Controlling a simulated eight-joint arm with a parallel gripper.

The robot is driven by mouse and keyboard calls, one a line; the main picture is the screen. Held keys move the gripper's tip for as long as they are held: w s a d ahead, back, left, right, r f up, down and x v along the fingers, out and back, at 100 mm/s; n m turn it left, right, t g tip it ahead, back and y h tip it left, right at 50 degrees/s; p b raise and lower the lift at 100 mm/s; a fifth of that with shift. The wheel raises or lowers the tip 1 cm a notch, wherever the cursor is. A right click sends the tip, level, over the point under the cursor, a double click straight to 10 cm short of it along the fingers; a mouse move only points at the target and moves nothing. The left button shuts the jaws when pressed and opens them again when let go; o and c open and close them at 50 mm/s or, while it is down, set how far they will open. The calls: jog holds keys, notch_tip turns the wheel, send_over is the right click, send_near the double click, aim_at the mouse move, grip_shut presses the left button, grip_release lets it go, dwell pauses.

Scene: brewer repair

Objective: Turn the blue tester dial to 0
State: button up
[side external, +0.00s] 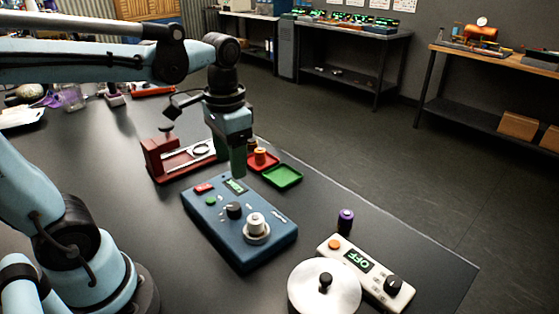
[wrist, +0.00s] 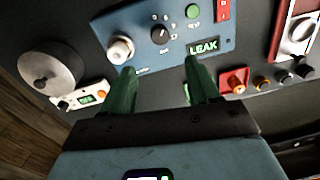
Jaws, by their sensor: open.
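The blue tester (side external: 225,238) lies on the dark table; its face also shows in the wrist view (wrist: 185,30). Its black dial (side external: 234,210) sits mid-panel, with small white marks around it in the wrist view (wrist: 159,35); I cannot read its setting. A green display (wrist: 202,47) reads LEAK. A pale round fitting (side external: 256,223) stands beside the dial. My gripper (side external: 230,165) is open and empty, green fingers pointing down, above the tester's back edge. In the wrist view, the dial appears beyond the gap between my fingertips (wrist: 160,70), apart from them.
A red fixture (side external: 158,160) and red and green trays (side external: 283,177) stand behind the tester. A purple-topped cylinder (side external: 345,220), a white box reading OFF (side external: 335,250) and a round metal-lidded thing (side external: 310,290) stand at front right. The table left of the tester is clear.

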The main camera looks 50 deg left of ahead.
aim_at(234, 206)
jog(key=shift+a+f, duration=0.15)
jog(key=shift+f, duration=2.85)
jog(key=shift+a+f, duration=0.1)
jog(key=shift+f, duration=2.9)
jog(key=c, duration=1)
jog(key=shift+c, duration=0.2)
jog(key=shift+n, duration=0.3)
jog(key=n, duration=0.3)
jog(key=shift+n, duration=0.3)
jog(key=shift+a+n, duration=0.1)
jog(key=shift+n, duration=1.7)
